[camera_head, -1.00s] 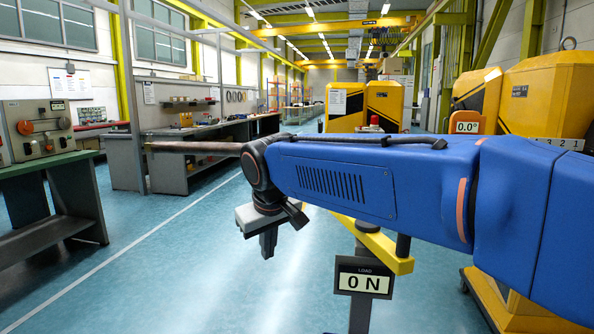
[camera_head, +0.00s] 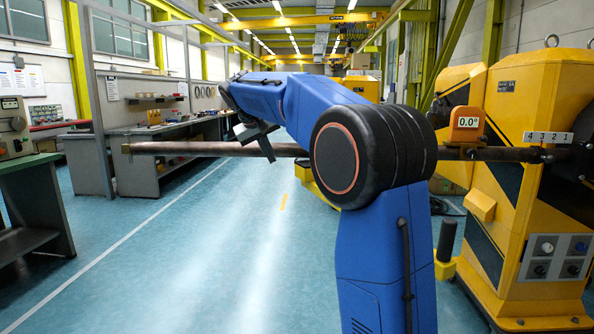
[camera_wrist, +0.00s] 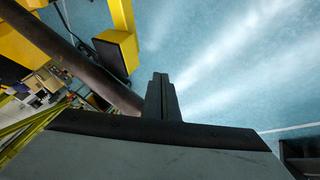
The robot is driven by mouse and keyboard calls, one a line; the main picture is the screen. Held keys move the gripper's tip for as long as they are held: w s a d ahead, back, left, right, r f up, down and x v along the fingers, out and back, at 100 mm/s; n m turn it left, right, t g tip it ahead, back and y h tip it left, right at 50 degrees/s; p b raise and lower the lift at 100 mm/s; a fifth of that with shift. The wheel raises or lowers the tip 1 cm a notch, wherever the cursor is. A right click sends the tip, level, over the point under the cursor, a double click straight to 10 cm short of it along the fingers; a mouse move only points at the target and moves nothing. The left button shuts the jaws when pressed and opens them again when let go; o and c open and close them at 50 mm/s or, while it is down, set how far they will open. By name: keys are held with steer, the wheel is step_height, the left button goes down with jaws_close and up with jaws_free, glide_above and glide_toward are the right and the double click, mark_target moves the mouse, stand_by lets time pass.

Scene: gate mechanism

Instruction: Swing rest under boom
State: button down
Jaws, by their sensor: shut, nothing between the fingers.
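The boom (camera_head: 190,148) is a long brown pole, level, running from a brass-coloured tip at left to the yellow housing at right. The rest is a yellow swing arm, seen in part: its far end (camera_head: 305,172) shows left of my elbow, and a black upright peg (camera_head: 447,240) stands on its near end. My arm hides its middle. In the wrist view a yellow bar and block (camera_wrist: 115,48) appear below the boom (camera_wrist: 70,55). My gripper (camera_head: 267,150) points down and overlaps the boom in the head view; its fingers (camera_wrist: 162,95) are together and empty. Contact cannot be told.
The yellow housing (camera_head: 540,190) stands at right, with a 0.0° readout (camera_head: 467,122), a number strip and a knob panel (camera_head: 555,257). A workbench (camera_head: 150,165) and a green-topped table (camera_head: 30,200) stand at left. The blue floor between is clear.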

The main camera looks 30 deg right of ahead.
mark_target(304, 168)
steer(key=w+d+f, duration=0.4)
steer(key=d+f, duration=0.3)
steer(key=d, duration=0.3)
steer(key=shift+w+d+f, duration=0.15)
steer(key=shift+w+f, duration=0.1)
steer(key=shift+f, duration=0.1)
stand_by(0.3)
steer(key=shift+m+g+h, duration=0.4)
steer(key=shift+m, duration=0.5)
steer(key=d, duration=0.6)
steer(key=shift+s+d, duration=0.1)
